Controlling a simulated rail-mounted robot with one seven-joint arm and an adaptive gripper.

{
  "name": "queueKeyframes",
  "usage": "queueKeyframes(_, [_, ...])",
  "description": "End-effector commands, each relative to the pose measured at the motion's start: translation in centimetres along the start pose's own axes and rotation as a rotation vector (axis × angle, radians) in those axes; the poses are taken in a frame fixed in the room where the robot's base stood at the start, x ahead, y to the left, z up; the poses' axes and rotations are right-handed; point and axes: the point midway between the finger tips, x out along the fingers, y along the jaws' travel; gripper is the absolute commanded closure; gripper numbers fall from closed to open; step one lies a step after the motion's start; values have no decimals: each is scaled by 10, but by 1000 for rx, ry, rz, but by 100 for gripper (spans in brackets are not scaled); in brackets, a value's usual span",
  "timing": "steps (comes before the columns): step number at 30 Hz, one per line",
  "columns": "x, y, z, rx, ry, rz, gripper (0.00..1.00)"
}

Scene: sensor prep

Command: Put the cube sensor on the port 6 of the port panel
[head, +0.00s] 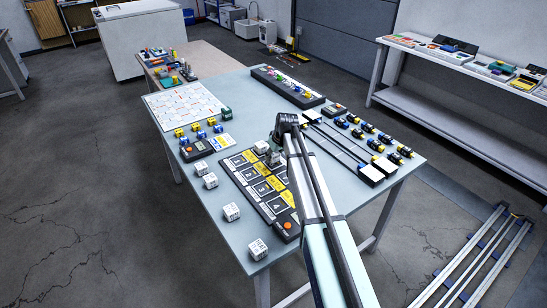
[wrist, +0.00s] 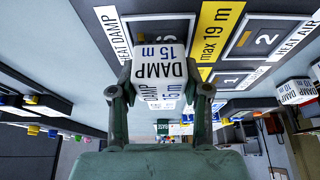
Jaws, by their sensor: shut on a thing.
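The cube sensor (wrist: 160,60) is white with printed faces reading "DAMP 15 m". My gripper (wrist: 160,88) is shut on it, one finger on each side, in the wrist view. In the head view a white cube (head: 261,147) shows at my gripper (head: 273,156), over the far end of the port panel (head: 284,229). The panel is dark with framed, numbered ports and yellow labels. In the wrist view the panel (wrist: 185,28) lies behind the cube, with a "max 19 m" label and port 2 (wrist: 264,40) visible. I cannot tell whether cube and panel touch. My arm hides the panel's right side; port 6 is not readable.
Several white cubes, including a near one (head: 258,249), stand left of the panel. A black device (head: 194,151) and small yellow and blue parts lie beyond them. A long black rack (head: 288,86) stands at the back.

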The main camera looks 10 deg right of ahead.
Motion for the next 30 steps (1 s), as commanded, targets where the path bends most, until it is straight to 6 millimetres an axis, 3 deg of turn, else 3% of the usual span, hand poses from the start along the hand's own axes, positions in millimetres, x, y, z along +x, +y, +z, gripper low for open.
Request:
queueKeyframes(4, [14,0,6,0,0,0,88])
queueKeyframes(16, [20,0,8,0,0,0,88])
queueKeyframes(17, [19,0,8,0,0,0,42])
queueKeyframes(18, [19,0,8,0,0,0,28])
queueKeyframes(30, [14,0,6,0,0,0,28])
